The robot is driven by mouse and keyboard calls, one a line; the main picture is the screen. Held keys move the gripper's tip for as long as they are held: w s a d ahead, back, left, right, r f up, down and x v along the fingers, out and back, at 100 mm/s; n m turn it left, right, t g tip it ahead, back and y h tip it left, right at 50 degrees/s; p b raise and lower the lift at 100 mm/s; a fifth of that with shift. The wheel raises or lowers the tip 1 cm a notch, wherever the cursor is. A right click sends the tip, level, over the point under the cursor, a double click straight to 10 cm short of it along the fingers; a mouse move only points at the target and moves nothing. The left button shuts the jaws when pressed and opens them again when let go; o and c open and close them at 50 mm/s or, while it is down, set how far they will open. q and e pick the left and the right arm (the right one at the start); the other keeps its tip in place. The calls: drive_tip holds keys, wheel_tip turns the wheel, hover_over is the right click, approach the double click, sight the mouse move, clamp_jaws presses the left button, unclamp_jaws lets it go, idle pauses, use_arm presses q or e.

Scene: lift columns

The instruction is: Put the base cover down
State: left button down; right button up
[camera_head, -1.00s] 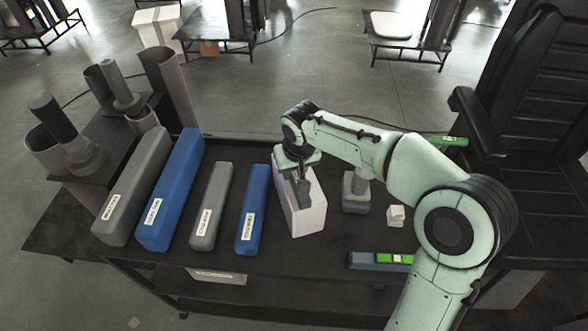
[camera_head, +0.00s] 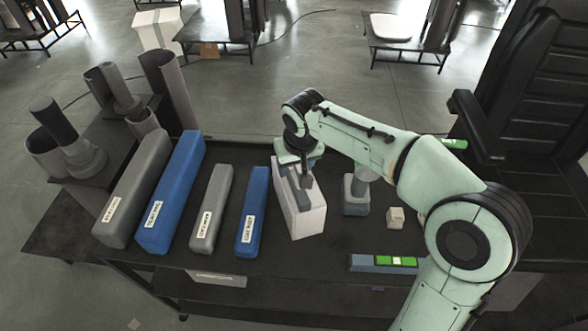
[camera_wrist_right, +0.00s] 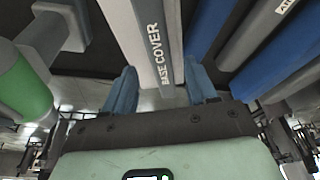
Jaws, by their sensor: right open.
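The base cover (camera_head: 307,219) is a white and grey box standing on the dark table, right of the long gray and blue boxes. Its "BASE COVER" lettering shows in the right wrist view (camera_wrist_right: 149,30). My right gripper (camera_head: 305,178) is at the top of the base cover in the head view. In the right wrist view its two blue fingers (camera_wrist_right: 161,86) are spread apart, with the box's end in front of the gap between them. Whether a finger touches the box cannot be told. My left gripper is not in view.
Long blue (camera_head: 172,195) and gray (camera_head: 211,208) boxes lie to the left. A gray block-like part (camera_head: 356,196), a small pale cube (camera_head: 396,217) and a green-topped bar (camera_head: 383,264) are at right. Gray cylinders (camera_head: 165,85) stand at the back left.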

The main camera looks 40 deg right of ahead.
drive_tip(key=v, duration=0.8)
drive_tip(key=shift+p, duration=0.4)
